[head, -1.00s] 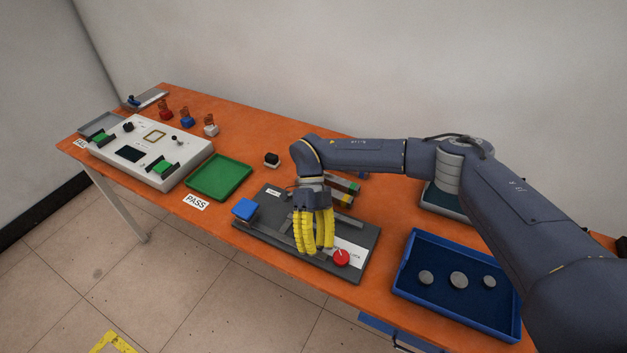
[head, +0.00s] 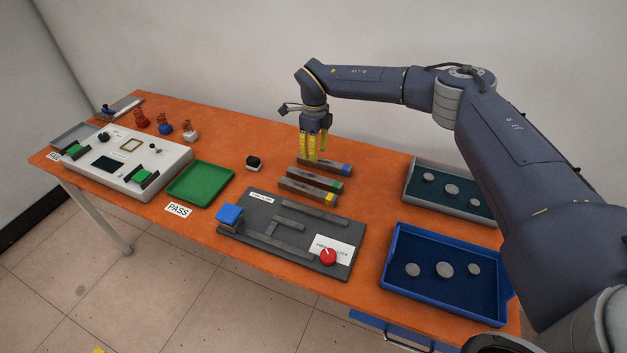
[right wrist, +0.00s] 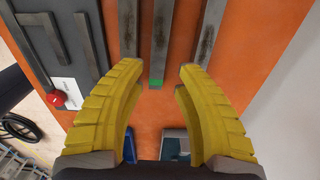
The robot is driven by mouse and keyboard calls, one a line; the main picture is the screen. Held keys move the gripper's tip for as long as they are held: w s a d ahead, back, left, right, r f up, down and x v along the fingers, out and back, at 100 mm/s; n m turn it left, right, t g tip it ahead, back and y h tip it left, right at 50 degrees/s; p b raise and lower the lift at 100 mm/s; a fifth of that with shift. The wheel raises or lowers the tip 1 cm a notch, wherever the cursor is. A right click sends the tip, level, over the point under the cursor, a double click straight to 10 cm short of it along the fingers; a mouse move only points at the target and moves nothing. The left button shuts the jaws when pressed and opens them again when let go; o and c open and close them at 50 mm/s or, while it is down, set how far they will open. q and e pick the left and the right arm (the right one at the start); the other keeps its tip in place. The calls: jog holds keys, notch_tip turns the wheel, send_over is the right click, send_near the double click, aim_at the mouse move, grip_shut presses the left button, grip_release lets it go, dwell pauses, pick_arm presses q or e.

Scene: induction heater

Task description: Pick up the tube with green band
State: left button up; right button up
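Three grey square tubes lie side by side on the orange table. The tube with green band (head: 310,180) is the middle one, with the blue-banded tube (head: 331,167) behind it and the yellow-banded tube (head: 304,192) in front. My right gripper (head: 315,158) points down above the tubes, its yellow fingers open and empty. In the right wrist view, the green-banded tube (right wrist: 160,40) runs between the spread fingers (right wrist: 158,72), with its green band near the fingertips. The fingers appear above it and apart from it. My left gripper is out of view.
A dark fixture board (head: 262,237) with a blue block (head: 229,214) and red knob (head: 328,257) lies in front of the tubes. A blue tray (head: 440,300) and a grey-rimmed tray (head: 410,188) stand right. A green tray (head: 202,183) is left.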

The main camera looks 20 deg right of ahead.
aim_at(314, 176)
jog(key=shift+f, duration=5.85)
jog(key=shift+o, duration=0.4)
grip_shut()
